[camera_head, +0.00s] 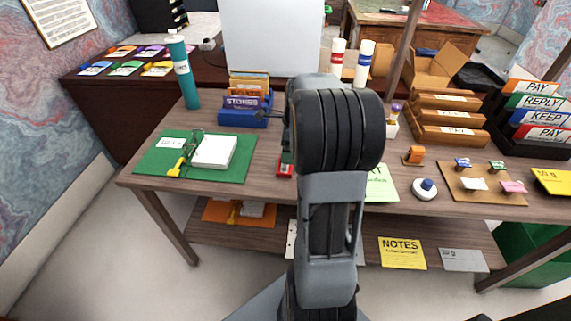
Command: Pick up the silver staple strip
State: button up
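I cannot make out a silver staple strip in the head view; it may be hidden behind my arm or too small to tell. My arm stands upright in the middle and covers the centre of the desk (265,172). The fingertips are not clear, so open or shut does not show. A red object (285,169) with a white label is partly hidden behind the arm.
On the left are a green mat (158,160) with a white pad (215,151), and a teal bottle (184,72). On the right are brown boxes (447,118), a round white item (424,189) and a tan board (485,198). A lower shelf holds papers.

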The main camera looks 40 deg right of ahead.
jog(key=shift+w+a+f+b, duration=0.1)
jog(key=shift+a+f+b, duration=0.1)
jog(key=shift+f, duration=0.65)
jog(key=shift+w+a+f+b, duration=0.1)
jog(key=shift+f+b, duration=0.05)
jog(key=shift+f, duration=0.75)
jog(key=shift+w+a+f+b, duration=0.1)
jog(key=shift+f+b, duration=0.1)
jog(key=shift+f, duration=0.65)
jog(key=c, duration=1)
jog(key=shift+r, duration=0.1)
